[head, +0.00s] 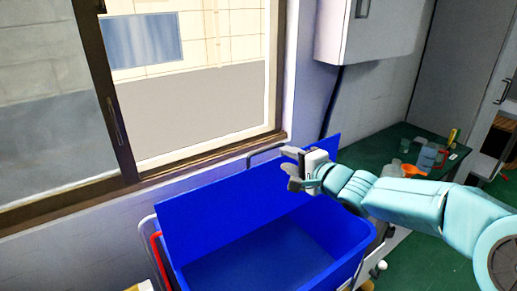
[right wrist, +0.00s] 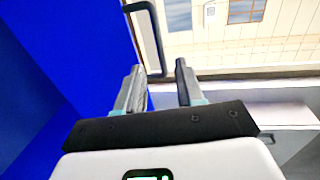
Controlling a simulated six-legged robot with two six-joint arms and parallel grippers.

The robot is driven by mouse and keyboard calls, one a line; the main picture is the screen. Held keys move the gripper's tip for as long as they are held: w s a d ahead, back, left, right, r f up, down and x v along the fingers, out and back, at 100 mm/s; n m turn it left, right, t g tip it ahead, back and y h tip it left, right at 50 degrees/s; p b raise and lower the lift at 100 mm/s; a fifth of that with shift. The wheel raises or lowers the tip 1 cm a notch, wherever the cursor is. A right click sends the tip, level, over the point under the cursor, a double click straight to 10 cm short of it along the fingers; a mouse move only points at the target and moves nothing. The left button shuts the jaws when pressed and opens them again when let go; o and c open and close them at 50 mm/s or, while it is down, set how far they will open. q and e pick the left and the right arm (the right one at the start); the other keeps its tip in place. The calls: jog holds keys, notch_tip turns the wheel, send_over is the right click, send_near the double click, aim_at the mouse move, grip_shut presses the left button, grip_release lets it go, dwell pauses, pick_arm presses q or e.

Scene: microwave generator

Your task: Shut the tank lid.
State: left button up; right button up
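The blue tank (head: 262,262) stands open below the window, and its inside shows. Its blue lid (head: 215,195) is raised and leans up at the back, towards the wall. My right gripper (head: 290,170) is at the lid's upper edge, towards its right part, and hides some of it. In the right wrist view, its two fingers (right wrist: 159,85) are apart. The lid (right wrist: 75,60) fills the left side there, and its edge runs up past the left finger. I cannot tell whether a finger touches it. My left gripper is not in view.
A grey bar handle (head: 266,148) shows behind the lid, close to my right gripper. The window frame (head: 215,160) and wall are close behind. A green table (head: 385,150) with a jug (head: 428,157) and an orange item (head: 413,171) stands right.

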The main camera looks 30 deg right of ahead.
aim_at(267, 150)
jog(key=x, duration=1.2)
jog(key=shift+a+p, duration=0.15)
jog(key=shift+p, duration=0.15)
jog(key=shift+s, duration=0.1)
grip_shut()
